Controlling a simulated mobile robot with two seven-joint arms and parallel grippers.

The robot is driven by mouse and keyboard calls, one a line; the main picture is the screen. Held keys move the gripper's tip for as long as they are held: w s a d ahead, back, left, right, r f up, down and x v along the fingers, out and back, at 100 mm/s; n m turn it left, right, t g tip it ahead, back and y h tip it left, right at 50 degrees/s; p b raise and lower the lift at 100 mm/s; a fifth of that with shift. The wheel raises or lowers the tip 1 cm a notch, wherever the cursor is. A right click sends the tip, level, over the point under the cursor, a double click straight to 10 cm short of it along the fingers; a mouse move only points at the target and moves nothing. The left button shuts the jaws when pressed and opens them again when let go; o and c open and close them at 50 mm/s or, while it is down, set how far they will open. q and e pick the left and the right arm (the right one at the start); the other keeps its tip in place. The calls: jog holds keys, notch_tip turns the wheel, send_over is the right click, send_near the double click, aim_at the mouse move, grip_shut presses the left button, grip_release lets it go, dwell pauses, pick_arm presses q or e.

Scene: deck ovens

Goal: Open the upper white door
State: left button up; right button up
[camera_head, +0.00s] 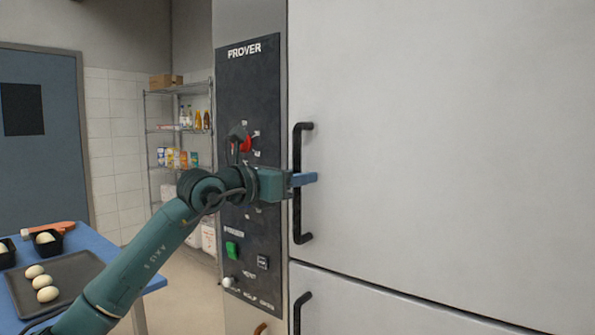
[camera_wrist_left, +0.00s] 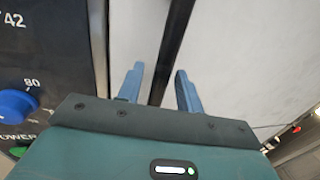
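The upper white door (camera_head: 440,130) fills the right of the head view and is closed. Its long black upright handle (camera_head: 297,215) is near the door's left edge. My left gripper (camera_head: 304,180) is at the middle of this handle, coming from the left. In the left wrist view, its two blue fingers (camera_wrist_left: 160,75) stand apart, one on each side of the black handle (camera_wrist_left: 172,45). Gaps show between the handle and both fingers, so the gripper is open around it. My right gripper is not in view.
A dark PROVER control panel (camera_head: 248,85) with knobs and a green switch is left of the door. A lower white door (camera_head: 380,305) with its own black handle is below.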

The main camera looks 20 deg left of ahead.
pick_arm(q)
jog(key=shift+w+d, duration=0.1)
jog(key=shift+w, duration=0.1)
grip_shut()
dwell(0.3)
